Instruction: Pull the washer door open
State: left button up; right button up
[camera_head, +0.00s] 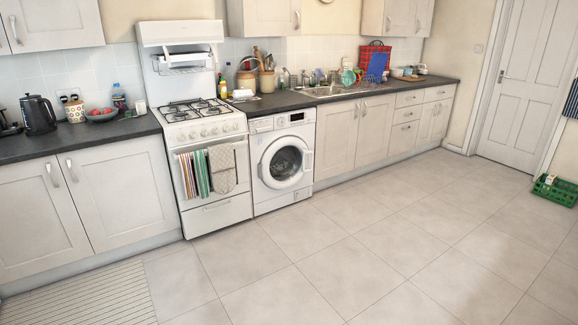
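The white washer (263,196) stands under the dark counter, between the white stove and the light base cabinets. Its round door (286,163) has a white ring and a dark glass centre, and it looks shut. A small handle or catch shows at the right side of the door ring. The control panel with a dial runs along the washer's top front. Neither of my grippers is in the head view.
A white stove (213,210) with towels (222,168) on its front stands left of the washer. A striped mat (82,297) lies at lower left. A green crate (556,190) sits on the floor at far right. The tiled floor (330,260) before the washer is clear.

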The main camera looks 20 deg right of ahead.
aim_at(265, 172)
jog(key=i+l+z, duration=0.3)
jog(key=i, duration=0.15)
jog(key=i+l+z, duration=0.1)
jog(key=i+z, duration=0.2)
jog(key=i, duration=0.2)
